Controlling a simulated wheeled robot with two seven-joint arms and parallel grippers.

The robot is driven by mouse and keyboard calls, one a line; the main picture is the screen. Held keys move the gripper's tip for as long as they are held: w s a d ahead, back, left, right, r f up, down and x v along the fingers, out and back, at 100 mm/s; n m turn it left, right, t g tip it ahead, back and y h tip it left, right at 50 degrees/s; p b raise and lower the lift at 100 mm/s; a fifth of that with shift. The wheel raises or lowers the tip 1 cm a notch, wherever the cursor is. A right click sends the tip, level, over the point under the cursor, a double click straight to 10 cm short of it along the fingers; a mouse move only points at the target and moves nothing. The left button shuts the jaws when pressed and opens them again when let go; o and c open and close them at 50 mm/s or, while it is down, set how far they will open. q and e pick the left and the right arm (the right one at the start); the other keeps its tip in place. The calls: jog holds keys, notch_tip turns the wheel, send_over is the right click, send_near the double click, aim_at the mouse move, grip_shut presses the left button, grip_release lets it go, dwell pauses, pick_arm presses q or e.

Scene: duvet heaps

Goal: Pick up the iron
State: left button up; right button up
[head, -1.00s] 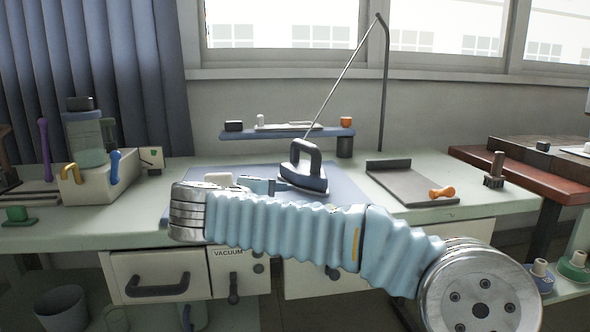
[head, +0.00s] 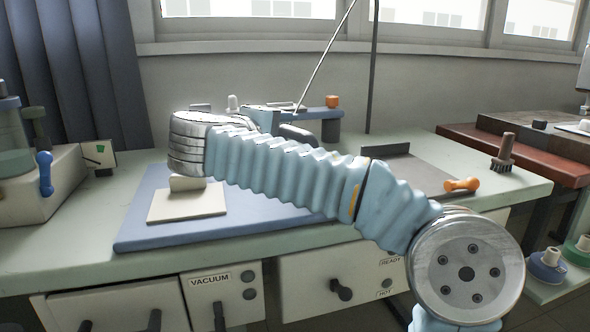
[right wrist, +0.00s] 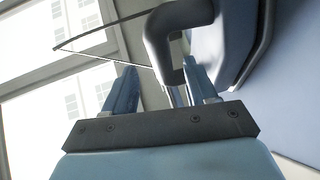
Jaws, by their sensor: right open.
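The iron is mostly hidden behind my right arm in the head view, with part of its grey handle (head: 298,134) showing above the arm. In the right wrist view the grey handle loop (right wrist: 160,45) and blue body (right wrist: 222,40) are close at the top. My right gripper (right wrist: 160,68) is open, with one finger on each side of the handle's near bar in the picture. I cannot tell whether they touch. In the head view my right gripper (head: 280,110) shows only partly beyond the arm. My left gripper is not in view.
A blue mat (head: 150,234) with a cream pad (head: 185,205) lies on the pale green bench. A raised blue shelf (head: 318,114) stands behind. A dark tray (head: 420,172), an orange-handled tool (head: 462,185) and a brush (head: 503,155) are to the right. A thin cord (head: 328,52) hangs above.

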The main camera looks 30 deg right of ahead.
aim_at(292, 133)
jog(key=x, duration=0.6)
jog(key=shift+s+f+b, duration=0.1)
jog(key=shift+f+b, duration=0.05)
jog(key=shift+b, duration=0.15)
jog(key=shift+c, duration=0.3)
grip_shut()
dwell(0.6)
